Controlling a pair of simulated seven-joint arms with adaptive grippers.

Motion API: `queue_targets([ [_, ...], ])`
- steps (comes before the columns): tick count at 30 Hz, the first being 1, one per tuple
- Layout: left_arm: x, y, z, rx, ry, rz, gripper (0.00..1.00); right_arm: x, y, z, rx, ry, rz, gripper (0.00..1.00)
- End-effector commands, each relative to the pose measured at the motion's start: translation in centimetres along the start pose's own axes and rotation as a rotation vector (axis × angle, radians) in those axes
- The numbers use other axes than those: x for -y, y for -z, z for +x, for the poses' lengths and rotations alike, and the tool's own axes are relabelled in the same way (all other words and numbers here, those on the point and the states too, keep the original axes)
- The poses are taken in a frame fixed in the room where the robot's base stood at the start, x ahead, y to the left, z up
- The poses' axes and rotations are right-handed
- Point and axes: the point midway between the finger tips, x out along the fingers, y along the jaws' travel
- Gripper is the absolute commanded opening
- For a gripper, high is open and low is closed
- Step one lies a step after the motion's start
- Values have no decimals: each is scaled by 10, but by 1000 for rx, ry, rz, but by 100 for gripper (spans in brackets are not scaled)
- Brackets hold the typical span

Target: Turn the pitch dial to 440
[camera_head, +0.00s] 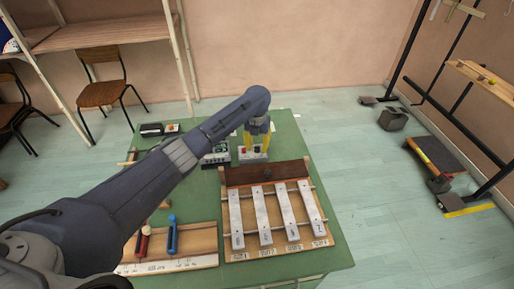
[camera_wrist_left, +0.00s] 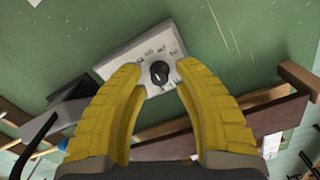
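The pitch dial is a black round knob (camera_wrist_left: 159,72) on a pale square plate (camera_wrist_left: 118,64) with small printed marks around it, too small to read surely. My left gripper (camera_wrist_left: 160,76) has its yellow fingers open, one on either side of the knob, with gaps visible between them and it. In the head view the left gripper (camera_head: 257,132) points down over a small pale box (camera_head: 253,155) behind the bar instrument. The fingers partly hide this box, and the knob's setting is unclear. My right gripper is in neither view.
A wooden bar instrument (camera_head: 233,254) with several metal bars stands at the front right of the green table (camera_head: 336,245). A second small device (camera_head: 215,157) sits just left of the gripper. A wooden tray (camera_head: 203,237) with red and blue-handled mallets lies at the front left.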

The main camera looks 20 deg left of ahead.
Motion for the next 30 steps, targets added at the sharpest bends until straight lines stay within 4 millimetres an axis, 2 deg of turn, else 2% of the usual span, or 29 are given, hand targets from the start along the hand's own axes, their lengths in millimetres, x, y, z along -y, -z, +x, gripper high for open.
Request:
queue_targets([
  [12,0,-1,-72,5,-2,2,31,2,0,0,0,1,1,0],
  [18,-1,-1,-96,4,-2,1,31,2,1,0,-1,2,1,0],
  [24,0,0,-108,2,-2,1,31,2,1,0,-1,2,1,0],
  [30,0,0,-110,1,-1,0,31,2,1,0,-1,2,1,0],
])
